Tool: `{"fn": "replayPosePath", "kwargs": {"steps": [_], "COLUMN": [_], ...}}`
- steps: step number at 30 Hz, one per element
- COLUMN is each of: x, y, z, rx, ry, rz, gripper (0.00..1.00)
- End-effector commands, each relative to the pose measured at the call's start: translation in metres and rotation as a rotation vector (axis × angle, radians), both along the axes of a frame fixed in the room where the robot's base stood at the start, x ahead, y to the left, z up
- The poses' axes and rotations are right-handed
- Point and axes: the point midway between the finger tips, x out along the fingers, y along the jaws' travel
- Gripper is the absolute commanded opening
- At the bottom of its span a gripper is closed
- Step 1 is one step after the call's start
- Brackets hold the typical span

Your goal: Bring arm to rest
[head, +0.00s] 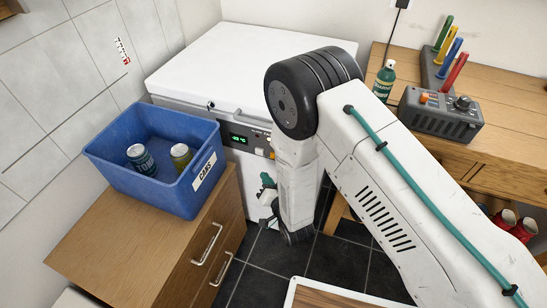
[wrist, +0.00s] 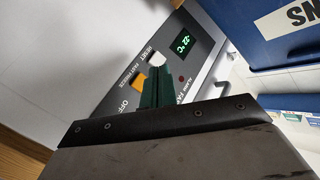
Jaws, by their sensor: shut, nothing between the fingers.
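My arm reaches down from the right in the head view, bent at a black elbow joint. My gripper (wrist: 157,68) shows in the wrist view as dark green fingers, shut and empty, in front of the freezer's control panel (wrist: 190,50). Small green parts by my wrist also show in the head view, low before the freezer's front; the rest is hidden by my arm. The panel has a lit green display (wrist: 184,43), an orange switch (wrist: 138,80) and a pale knob (wrist: 157,60) partly behind the fingertips. I cannot tell whether the fingers touch it.
A white chest freezer (head: 235,50) has its lid closed. A blue bin (head: 145,185) holding two cans stands on a wooden cabinet (head: 130,240) at left. A wooden bench (head: 500,75) at right bears a grey control box (head: 440,118) and a green bottle (head: 384,80). Dark tiled floor (head: 255,275) shows between.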

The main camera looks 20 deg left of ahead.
Motion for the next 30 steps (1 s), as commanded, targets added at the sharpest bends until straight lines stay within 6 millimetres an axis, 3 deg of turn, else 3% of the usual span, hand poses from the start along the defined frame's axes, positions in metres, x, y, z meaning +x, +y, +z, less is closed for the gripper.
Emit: {"fn": "replayPosePath", "kwargs": {"steps": [14,17,21,23,26,30], "x": [0.0,-0.004,-0.029,-0.037,-0.043,-0.046], "y": [-0.001,-0.004,-0.026,-0.033,-0.051,-0.084], "z": [-0.005,-0.027,-0.076,-0.083,-0.076,-0.038], "rx": [-0.033,-0.13,-0.374,-0.475,-0.622,-0.799], "ry": [0.006,0.064,0.232,0.302,0.415,0.569], "rz": [0.002,0.012,0.052,0.078,0.109,0.154], "gripper": [0.0,0.0,0.0,0.0,0.0,0.0]}}
